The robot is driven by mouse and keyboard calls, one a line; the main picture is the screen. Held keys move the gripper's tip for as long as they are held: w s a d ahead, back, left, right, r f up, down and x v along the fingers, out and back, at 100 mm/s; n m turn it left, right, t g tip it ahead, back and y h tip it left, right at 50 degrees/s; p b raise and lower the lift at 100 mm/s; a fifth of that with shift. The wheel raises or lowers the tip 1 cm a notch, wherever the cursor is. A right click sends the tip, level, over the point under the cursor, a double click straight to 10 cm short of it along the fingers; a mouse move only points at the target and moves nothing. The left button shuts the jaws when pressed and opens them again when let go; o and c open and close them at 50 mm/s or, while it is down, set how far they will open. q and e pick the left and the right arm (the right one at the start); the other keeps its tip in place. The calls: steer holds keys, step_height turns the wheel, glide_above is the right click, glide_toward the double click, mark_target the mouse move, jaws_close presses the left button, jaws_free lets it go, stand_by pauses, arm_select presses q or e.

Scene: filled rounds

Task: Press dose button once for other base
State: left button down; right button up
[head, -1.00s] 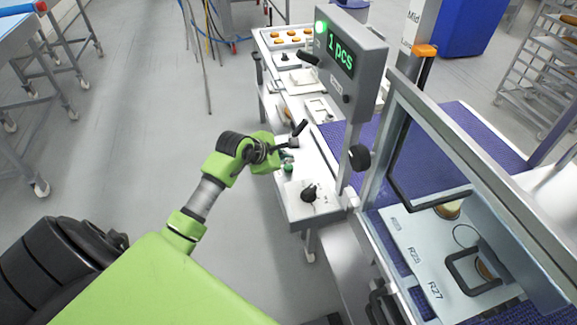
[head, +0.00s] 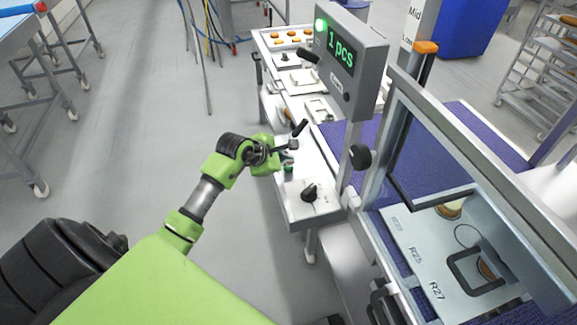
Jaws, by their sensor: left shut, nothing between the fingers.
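A white control panel (head: 318,212) carries a green button (head: 288,168) and a black rotary knob (head: 309,192). I cannot tell from any readable label which control is the dose button. My left gripper (head: 289,146) is shut and empty. It is over the panel's left edge, just above the green button in the picture; whether it touches anything is unclear. A grey display box (head: 350,62) above reads "1 pcs" in green. Round bases show inside the guarded machine at right, one farther back (head: 449,209) and one near a dark frame (head: 487,269). My right gripper is out of view.
A clear guard with a metal frame (head: 467,165) stands at right over a purple belt (head: 482,128). A black lever (head: 299,128) rises close to my left gripper. The grey floor (head: 130,130) at left is open.

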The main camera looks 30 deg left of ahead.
mark_target(287, 167)
arm_select(q)
steer(key=shift+f+b, duration=0.55)
steer(key=shift+f, duration=0.15)
steer(key=shift+r, duration=0.1)
stand_by(0.5)
steer(key=shift+r+p, duration=0.7)
steer(key=shift+r, duration=0.25)
steer(key=shift+r+p, duration=1.65)
steer(key=shift+r, duration=0.9)
